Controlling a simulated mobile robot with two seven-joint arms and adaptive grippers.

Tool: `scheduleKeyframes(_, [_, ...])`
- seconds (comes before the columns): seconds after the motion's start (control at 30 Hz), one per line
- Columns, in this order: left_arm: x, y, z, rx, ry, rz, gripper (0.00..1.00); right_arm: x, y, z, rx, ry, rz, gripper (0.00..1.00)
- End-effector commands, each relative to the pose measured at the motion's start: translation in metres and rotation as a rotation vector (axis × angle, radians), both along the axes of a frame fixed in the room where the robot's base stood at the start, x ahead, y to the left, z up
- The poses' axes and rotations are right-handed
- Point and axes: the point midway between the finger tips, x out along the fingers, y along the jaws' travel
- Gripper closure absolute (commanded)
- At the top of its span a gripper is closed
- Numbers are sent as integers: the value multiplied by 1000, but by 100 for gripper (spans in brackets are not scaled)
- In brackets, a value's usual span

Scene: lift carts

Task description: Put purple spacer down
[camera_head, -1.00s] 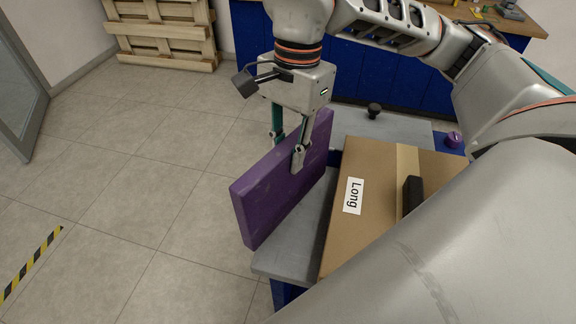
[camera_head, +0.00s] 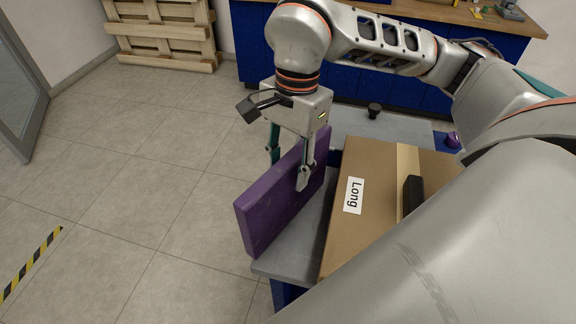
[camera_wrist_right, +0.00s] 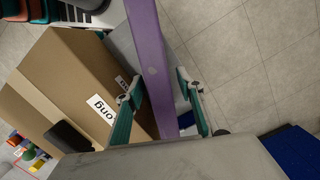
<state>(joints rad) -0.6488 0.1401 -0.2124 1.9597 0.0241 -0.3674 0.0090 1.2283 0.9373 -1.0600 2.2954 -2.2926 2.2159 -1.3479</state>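The purple spacer (camera_head: 272,212) is a flat slab standing on its long edge along the left edge of the grey cart top (camera_head: 296,254). Its lower edge appears to rest on that top, though the contact is partly hidden. My right gripper (camera_head: 290,172) straddles its upper part, pointing down, one finger on each side. In the wrist view the spacer (camera_wrist_right: 153,60) runs between the fingers (camera_wrist_right: 160,90), and a narrow gap shows beside the right-hand finger, so the gripper looks slightly open. My left gripper is not in view.
A cardboard box (camera_head: 372,212) labelled "Long" stands on the cart just right of the spacer, with a strip of cart top between. A black knob (camera_head: 374,110) and a purple knob (camera_head: 453,139) are behind. The floor at left is clear; a pallet (camera_head: 160,35) leans at the back.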

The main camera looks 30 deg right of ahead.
Motion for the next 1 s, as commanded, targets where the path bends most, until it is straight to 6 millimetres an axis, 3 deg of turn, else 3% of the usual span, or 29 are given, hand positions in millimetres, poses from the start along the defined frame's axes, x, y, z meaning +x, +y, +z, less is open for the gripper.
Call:
scheduleKeyframes(0.27, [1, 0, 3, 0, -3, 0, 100, 0, 0, 1, 0, 0, 1, 63])
scheduleKeyframes(0.43, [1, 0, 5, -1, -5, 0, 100, 1, -1, 13, 1, -3, 1, 63])
scheduleKeyframes(1.0, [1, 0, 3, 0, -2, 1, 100, 5, -12, 108, 0, -4, 0, 63])
